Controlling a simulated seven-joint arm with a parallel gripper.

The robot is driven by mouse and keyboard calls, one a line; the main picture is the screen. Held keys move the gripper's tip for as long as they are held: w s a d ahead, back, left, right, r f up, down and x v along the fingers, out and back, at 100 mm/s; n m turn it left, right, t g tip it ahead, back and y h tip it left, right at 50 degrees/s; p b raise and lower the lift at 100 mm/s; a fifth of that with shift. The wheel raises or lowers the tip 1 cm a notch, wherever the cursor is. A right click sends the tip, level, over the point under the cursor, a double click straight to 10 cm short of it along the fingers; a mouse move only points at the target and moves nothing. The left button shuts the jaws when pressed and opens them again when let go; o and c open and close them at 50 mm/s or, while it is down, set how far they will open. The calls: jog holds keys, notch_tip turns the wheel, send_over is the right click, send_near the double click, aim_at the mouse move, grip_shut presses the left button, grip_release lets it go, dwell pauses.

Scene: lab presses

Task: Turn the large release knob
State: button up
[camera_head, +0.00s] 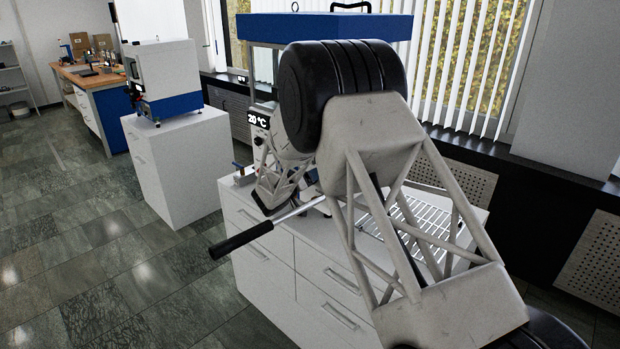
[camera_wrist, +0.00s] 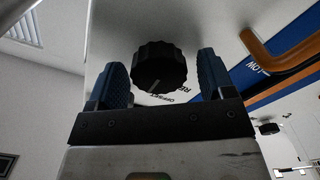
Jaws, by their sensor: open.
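The large release knob (camera_wrist: 158,66) is black and ribbed, with a light pointer line, on a pale panel in the wrist view. Dark lettering, partly hidden, is beside it. My gripper (camera_wrist: 161,62) is open, with one blue padded finger on each side of the knob in the picture. A gap shows between the knob and each finger, and I see no contact. How deep the knob lies between the fingers is hard to tell. In the head view my arm covers much of the blue-topped press (camera_head: 325,27); the knob and fingers cannot be made out there.
An orange-brown bent bar (camera_wrist: 282,62) and a smaller black knob (camera_wrist: 268,128) are on the right in the wrist view. A lever with a black grip (camera_head: 240,240) sticks out over the white cabinet's (camera_head: 262,268) front. Another white machine (camera_head: 165,72) stands left; floor there is clear.

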jog(key=shift+w+d, duration=0.15)
jog(key=shift+d, duration=0.05)
jog(key=shift+c, duration=0.3)
jog(key=c, duration=0.9)
jog(key=shift+o, duration=0.2)
jog(key=shift+n, duration=0.4)
jog(key=n, duration=0.4)
jog(key=shift+f, duration=0.15)
jog(key=n, duration=0.5)
jog(key=shift+f, duration=0.1)
jog(key=shift+n, duration=0.3)
